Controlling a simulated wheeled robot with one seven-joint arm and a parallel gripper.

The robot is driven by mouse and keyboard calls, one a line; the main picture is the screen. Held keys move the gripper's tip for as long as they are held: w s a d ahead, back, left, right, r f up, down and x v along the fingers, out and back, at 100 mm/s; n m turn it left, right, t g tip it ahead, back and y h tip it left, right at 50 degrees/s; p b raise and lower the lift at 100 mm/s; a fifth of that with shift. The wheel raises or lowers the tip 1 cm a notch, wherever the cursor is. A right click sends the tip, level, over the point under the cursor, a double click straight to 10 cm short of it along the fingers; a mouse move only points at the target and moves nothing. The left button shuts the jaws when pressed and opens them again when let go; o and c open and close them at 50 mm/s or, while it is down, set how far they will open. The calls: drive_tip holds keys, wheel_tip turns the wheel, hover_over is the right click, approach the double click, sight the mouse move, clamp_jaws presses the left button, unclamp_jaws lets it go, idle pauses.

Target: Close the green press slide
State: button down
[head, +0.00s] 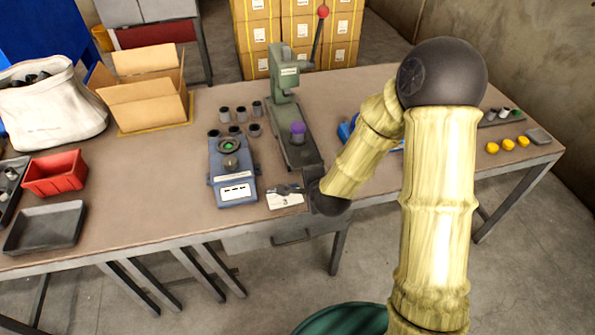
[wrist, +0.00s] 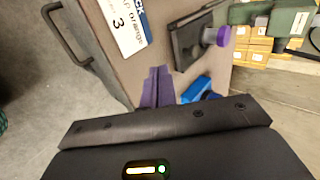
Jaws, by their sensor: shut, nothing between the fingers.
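The green press (head: 285,80) stands upright near the middle of the table, with a red-balled lever at its top. Its dark base reaches toward the front edge. A purple knob (head: 298,128) sits on the base in front of the column; the purple knob (wrist: 222,36) also shows beside the dark plate (wrist: 190,40) in the wrist view. How far the slide is out I cannot tell. My gripper (wrist: 159,72) is shut and empty, its purple fingers over the table near the front edge, apart from the knob. In the head view my arm's end partly hides the base's front.
A card marked 3 (head: 285,201) lies at the front edge. A blue fixture (head: 232,175) and several small cups stand left of the press. A blue object (head: 346,130) is to its right, partly behind my arm.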

sight(296, 169)
drive_tip(key=x, duration=0.8)
drive_tip(key=shift+w+a+f, duration=0.1)
drive_tip(key=shift+w+f, duration=0.15)
drive_tip(key=shift+w, duration=0.05)
drive_tip(key=w, duration=0.1)
drive_tip(key=w+a+p, duration=0.1)
drive_tip(key=w, duration=0.1)
drive_tip(key=shift+w+f, duration=0.15)
drive_tip(key=shift+f, duration=0.05)
drive_tip(key=shift+w+a, duration=0.1)
drive_tip(key=shift+w, duration=0.45)
